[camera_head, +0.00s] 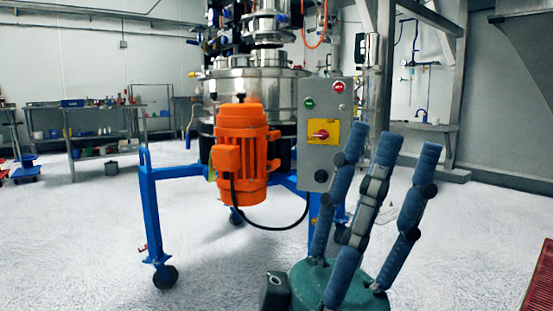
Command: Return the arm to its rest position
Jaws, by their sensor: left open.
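My left gripper (388,155) stands upright in the lower right of the head view. Its three blue fingers point up from a green palm, spread apart, with nothing between them. It is open and in front of the sifter's grey control box (325,98), covering part of the box's lower right side; I see no contact. The powder sifter is a steel machine (258,88) with an orange motor (240,155) on a blue wheeled frame (150,205). My right gripper is not in view.
A black cable (262,226) loops below the motor. Workbenches with small items (100,118) stand at the back left. A grey steel post (460,90) rises at the right. The pale floor (80,250) is clear at the front left. A red grated edge (540,280) shows at lower right.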

